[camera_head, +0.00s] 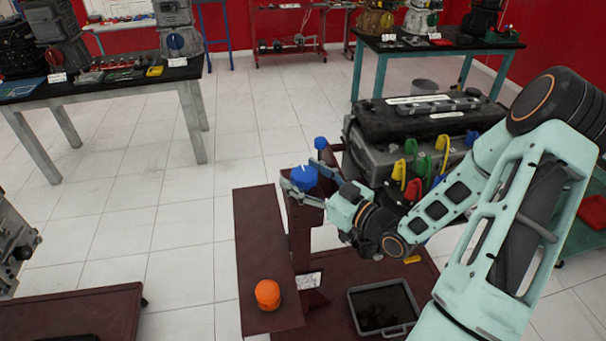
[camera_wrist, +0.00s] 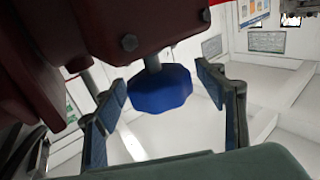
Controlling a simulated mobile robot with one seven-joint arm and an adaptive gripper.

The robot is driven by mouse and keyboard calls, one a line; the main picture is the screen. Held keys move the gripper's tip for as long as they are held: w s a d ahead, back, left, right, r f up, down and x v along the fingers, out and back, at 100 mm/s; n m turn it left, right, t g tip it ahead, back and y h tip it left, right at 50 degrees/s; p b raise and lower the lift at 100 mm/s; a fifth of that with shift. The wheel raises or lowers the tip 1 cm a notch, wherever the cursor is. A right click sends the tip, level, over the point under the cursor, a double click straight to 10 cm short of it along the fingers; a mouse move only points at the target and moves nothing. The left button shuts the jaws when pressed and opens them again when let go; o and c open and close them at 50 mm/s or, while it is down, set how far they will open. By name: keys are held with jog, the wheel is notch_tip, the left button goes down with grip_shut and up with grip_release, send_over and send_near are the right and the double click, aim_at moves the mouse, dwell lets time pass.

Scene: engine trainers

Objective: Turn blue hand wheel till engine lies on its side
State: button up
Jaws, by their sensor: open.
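The blue hand wheel (camera_head: 304,178) is on the dark red engine stand (camera_head: 299,225) in the head view. In the wrist view the wheel (camera_wrist: 160,90) sits on a short metal shaft below a red part of the stand. My gripper (camera_head: 302,184) is open, with one finger on each side of the wheel. The wrist view shows gaps between the wheel and both fingers of my gripper (camera_wrist: 166,92). The engine (camera_head: 425,118) is on the stand, with its black cover facing up and coloured parts on its side. My arm hides part of it.
A smaller blue knob (camera_head: 320,143) is just behind the wheel. An orange knob (camera_head: 268,294) is on the stand's front beam. A grey tray (camera_head: 412,326) lies low on the stand. A table (camera_head: 110,88) stands at the back left.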

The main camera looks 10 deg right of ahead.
jog(key=shift+c, duration=0.4)
jog(key=c, duration=1.1)
